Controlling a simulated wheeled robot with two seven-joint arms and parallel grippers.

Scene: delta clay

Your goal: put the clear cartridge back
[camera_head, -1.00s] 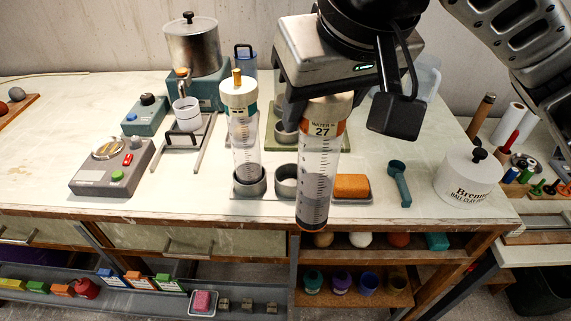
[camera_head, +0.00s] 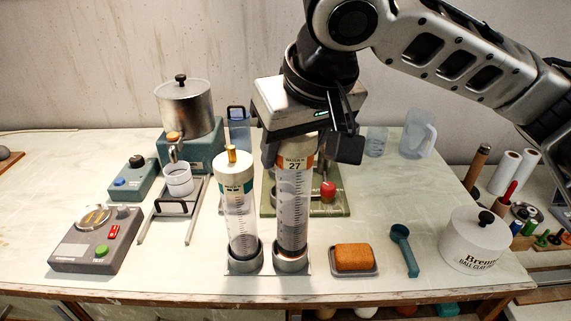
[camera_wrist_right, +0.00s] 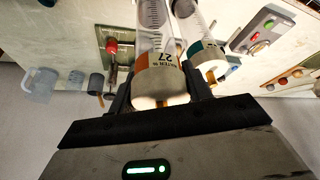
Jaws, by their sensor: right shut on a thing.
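The clear cartridge (camera_head: 293,215) has a white cap and an orange-banded label reading 27. It stands upright with its lower end at the right ring of the holder (camera_head: 291,260); how deep it sits in the ring I cannot tell. My right gripper (camera_head: 294,142) is shut on its capped top; the wrist view shows the cap (camera_wrist_right: 160,88) between the fingers. A second clear cartridge (camera_head: 239,205), with a teal band and brass tip, stands upright in the left ring, close beside it. My left gripper is not in view.
An orange sponge (camera_head: 355,257) on a tray lies right of the holder, then a teal scoop (camera_head: 404,250) and a white clay pot (camera_head: 474,240). A green board with a red knob (camera_head: 328,190) is behind. A grey scale (camera_head: 97,238) stands left.

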